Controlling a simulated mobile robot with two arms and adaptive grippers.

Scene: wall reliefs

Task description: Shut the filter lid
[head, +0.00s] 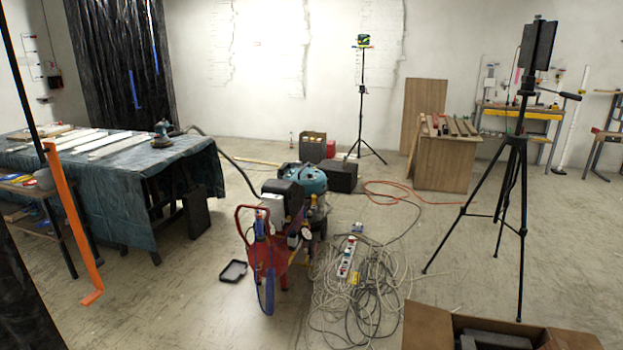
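Neither of my grippers shows in the head view. I cannot make out a filter lid for certain. A machine with a teal top (303,179), which looks like a workshop vacuum, stands on the floor near the middle. In front of it is a red-framed compressor (283,262) with a dark box-shaped part (283,199) on top and round gauges. Whether any lid on these machines is open or shut is too small to tell.
Tangled cables (350,290) and a power strip (347,258) lie right of the compressor. A black tray (233,271) lies left of it. A tripod (519,190) stands right, an open cardboard box (430,327) at front right, a cloth-covered table (120,190) left.

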